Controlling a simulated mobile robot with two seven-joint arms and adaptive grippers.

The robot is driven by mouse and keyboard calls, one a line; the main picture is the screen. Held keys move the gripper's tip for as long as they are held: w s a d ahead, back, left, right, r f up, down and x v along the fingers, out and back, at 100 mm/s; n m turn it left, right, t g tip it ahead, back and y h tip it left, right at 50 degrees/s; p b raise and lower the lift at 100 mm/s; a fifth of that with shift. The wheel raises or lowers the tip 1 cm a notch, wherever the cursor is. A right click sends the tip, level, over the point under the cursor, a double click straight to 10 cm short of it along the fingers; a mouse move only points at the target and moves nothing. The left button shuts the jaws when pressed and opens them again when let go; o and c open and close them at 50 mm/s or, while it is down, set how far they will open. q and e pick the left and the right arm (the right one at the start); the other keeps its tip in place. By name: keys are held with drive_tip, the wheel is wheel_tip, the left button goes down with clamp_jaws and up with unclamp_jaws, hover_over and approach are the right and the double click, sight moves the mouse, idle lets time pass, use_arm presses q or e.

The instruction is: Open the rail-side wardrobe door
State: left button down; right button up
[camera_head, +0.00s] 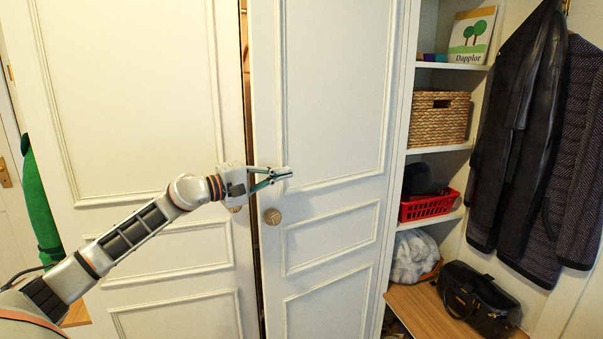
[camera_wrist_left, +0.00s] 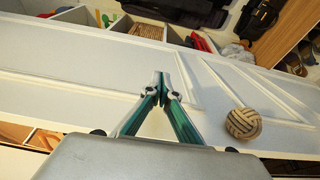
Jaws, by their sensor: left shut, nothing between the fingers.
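The white wardrobe has a left door (camera_head: 130,110) and a right door (camera_head: 330,90). A dark gap runs between them, and the right door looks slightly ajar. The right door has a round woven-pattern knob (camera_head: 272,216), which also shows in the left wrist view (camera_wrist_left: 243,124). The left door's knob (camera_head: 236,209) is partly hidden behind my left gripper. My left gripper (camera_head: 290,173) is shut and empty, its fingertips in front of the right door's panel, above and right of that knob. Contact with the door is unclear. I cannot tell which door is the rail-side one.
Open shelves on the right hold a wicker basket (camera_head: 438,118), a red basket (camera_head: 428,206) and a book (camera_head: 471,36). Dark coats (camera_head: 520,130) hang beside them. A black bag (camera_head: 478,299) sits on a wooden bench. A green item (camera_head: 40,205) hangs at far left.

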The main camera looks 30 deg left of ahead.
use_arm(q)
drive_tip(key=d+p, duration=0.1)
drive_tip(key=w+d+p, duration=0.1)
drive_tip(key=d, duration=0.1)
drive_tip(key=w+d+p, duration=0.1)
drive_tip(key=d, duration=0.1)
drive_tip(key=shift+d, duration=0.1)
idle(0.3)
idle(0.6)
idle(0.8)
idle(0.5)
